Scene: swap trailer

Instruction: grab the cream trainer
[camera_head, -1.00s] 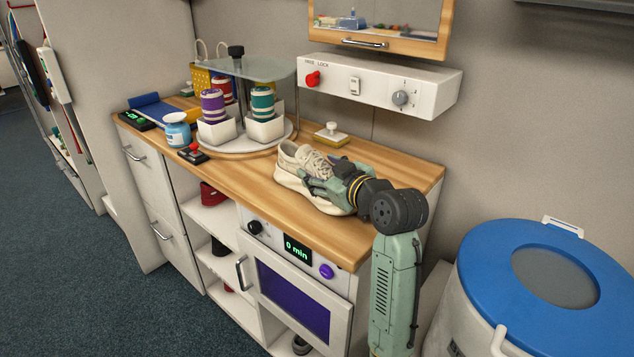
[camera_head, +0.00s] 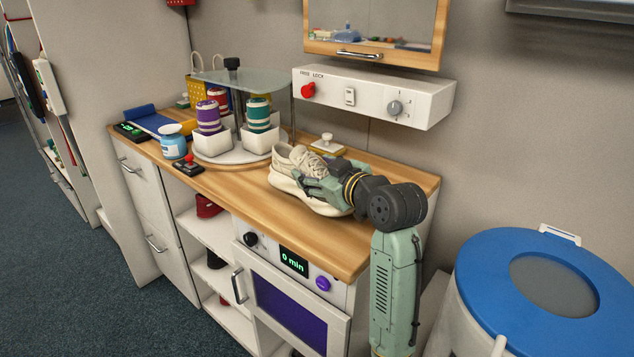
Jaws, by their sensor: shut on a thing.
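I cannot tell whether the sole still touches the counter.
A turntable (camera_head: 218,155) with white cups and thread spools stands left of the trainer. A white block with a knob (camera_head: 327,146) sits behind it. A control box (camera_head: 375,95) hangs on the wall above. A blue-lidded bin (camera_head: 530,290) stands at the right.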

